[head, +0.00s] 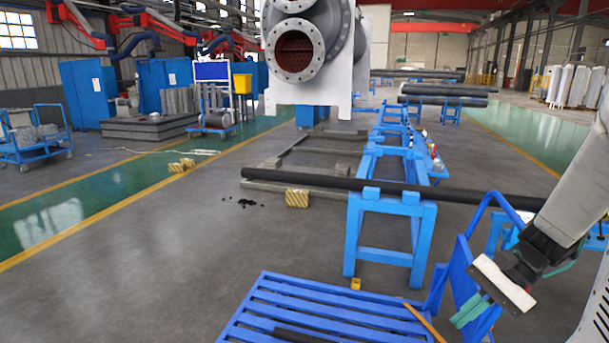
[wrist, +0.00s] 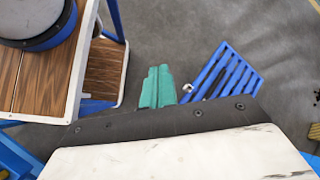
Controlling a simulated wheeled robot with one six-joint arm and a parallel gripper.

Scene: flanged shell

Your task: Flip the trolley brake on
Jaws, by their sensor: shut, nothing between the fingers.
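My gripper (head: 470,312) is at the lower right of the head view, its green fingers pointing down and left. In the wrist view the green fingers (wrist: 158,86) lie side by side, shut and empty. A blue slatted deck (head: 325,310), which may be the trolley, stands low at the bottom of the head view, with blue upright bars beside my gripper. The slatted deck (wrist: 232,72) also shows beyond the fingertips in the wrist view. A small pale piece (wrist: 187,88) sits at its near corner; I cannot tell whether it is the brake. No brake lever is clearly visible.
A wood-topped cart (wrist: 40,75) bearing a round blue-rimmed object is at the left of the wrist view. A blue stand (head: 390,215) carries a long dark pipe (head: 330,184). A blue cart (head: 38,135) stands far left. Grey floor left of the deck is open.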

